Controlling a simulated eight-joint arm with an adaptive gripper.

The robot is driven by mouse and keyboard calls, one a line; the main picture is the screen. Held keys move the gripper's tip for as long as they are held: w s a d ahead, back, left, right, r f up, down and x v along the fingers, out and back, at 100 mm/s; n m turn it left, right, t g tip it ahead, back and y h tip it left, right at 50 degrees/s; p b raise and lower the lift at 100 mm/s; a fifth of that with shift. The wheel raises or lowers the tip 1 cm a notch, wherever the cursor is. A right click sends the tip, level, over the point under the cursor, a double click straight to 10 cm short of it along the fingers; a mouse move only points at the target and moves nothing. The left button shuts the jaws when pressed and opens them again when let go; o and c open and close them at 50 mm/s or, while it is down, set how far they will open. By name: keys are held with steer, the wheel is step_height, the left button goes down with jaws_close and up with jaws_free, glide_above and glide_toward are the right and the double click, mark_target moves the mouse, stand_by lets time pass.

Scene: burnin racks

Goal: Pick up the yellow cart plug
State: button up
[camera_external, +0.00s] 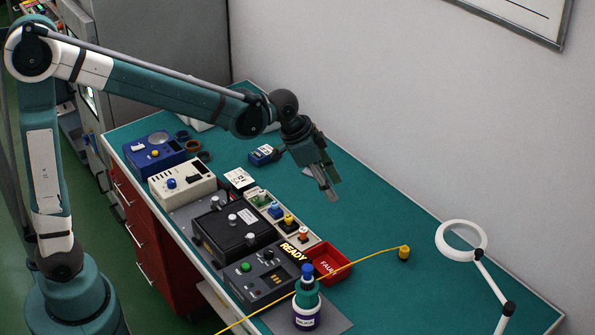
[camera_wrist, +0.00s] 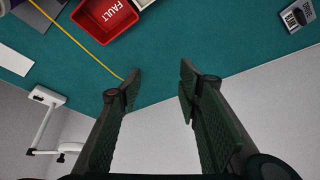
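The yellow cart plug (camera_external: 404,253) sits on the green bench top at the right end of a yellow cable (camera_external: 370,258). My gripper (camera_external: 331,192) hangs above the bench, up and to the left of the plug in the external view, apart from it. In the wrist view my gripper (camera_wrist: 160,75) is open, with nothing between its fingers. The yellow cable (camera_wrist: 82,47) runs toward the left finger there. I cannot make out the plug in that view; the left finger may cover it.
A red FAULT bin (camera_external: 329,263) stands left of the plug, and the cable passes by it. A white ring lamp (camera_external: 461,239) stands at right. A bottle (camera_external: 307,300) and black devices (camera_external: 235,232) are at the front. The bench around the plug is clear.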

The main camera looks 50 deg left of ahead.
steer(key=w+d+f+m+p, duration=0.2)
steer(key=w+d+f+p, duration=0.15)
steer(key=w+d, duration=0.35)
steer(key=m+g+h+p, duration=0.1)
steer(key=m+g+p, duration=0.1)
steer(key=p, duration=0.1)
glide_above(405, 248)
steer(key=s+a, duration=0.1)
steer(key=a, duration=0.2)
step_height(405, 248, down, 8)
steer(key=shift+s, duration=0.1)
steer(key=shift+d, duration=0.1)
steer(key=shift+b+x, duration=0.3)
steer(key=shift+x, duration=0.95)
steer(key=shift+x, duration=2.6)
